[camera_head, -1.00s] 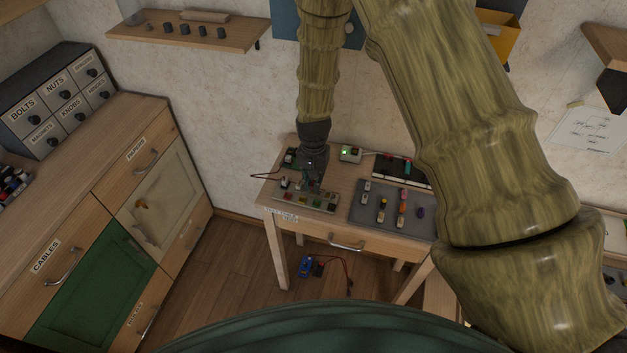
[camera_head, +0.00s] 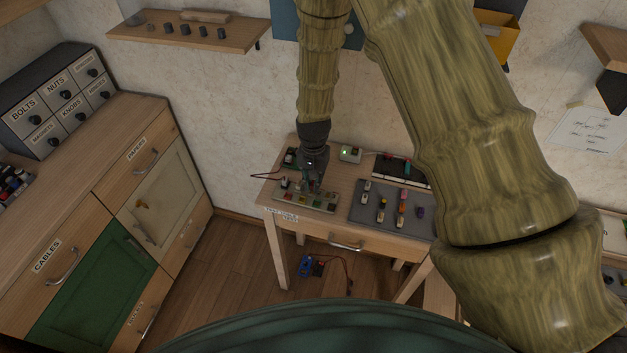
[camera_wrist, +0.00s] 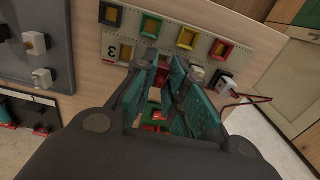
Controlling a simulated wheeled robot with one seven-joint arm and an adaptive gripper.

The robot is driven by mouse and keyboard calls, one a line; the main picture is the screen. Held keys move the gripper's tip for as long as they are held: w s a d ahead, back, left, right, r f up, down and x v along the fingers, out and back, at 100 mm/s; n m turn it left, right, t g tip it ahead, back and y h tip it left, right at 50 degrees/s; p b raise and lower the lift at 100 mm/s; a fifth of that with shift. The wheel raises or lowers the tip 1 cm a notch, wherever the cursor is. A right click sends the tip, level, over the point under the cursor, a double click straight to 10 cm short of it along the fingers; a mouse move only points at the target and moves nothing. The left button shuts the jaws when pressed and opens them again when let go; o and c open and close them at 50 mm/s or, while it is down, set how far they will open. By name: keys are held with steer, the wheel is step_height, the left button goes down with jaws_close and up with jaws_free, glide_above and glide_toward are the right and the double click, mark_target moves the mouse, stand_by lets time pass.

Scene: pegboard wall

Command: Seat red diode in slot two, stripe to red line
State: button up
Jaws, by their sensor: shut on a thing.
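The slot board (camera_head: 330,209) lies along the front left of the small table, with coloured square slots. In the wrist view the board (camera_wrist: 116,33) shows yellow, green and red frames and a figure 3 near its left end. My gripper (camera_head: 316,188) points down over the board's middle. In the wrist view my gripper (camera_wrist: 168,72) has its teal fingers close together, overlapping the board's near edge. Its jaws are shut on what I take to be the red diode, mostly hidden by the fingers. The stripe, its direction and any contact with a slot cannot be made out.
A grey mat (camera_head: 362,217) with several small coloured parts lies right of the board. A box with a green light (camera_head: 350,154) and a black strip (camera_head: 400,172) stand behind. A white part (camera_wrist: 226,87) with red leads sits by the board.

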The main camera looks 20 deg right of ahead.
steer(key=shift+f+b, duration=0.5)
steer(key=shift+f, duration=0.4)
stand_by(0.3)
steer(key=o, duration=0.8)
steer(key=shift+r, duration=0.1)
steer(key=shift+r+p, duration=1.65)
steer(key=shift+r, duration=0.75)
steer(key=shift+f, duration=0.1)
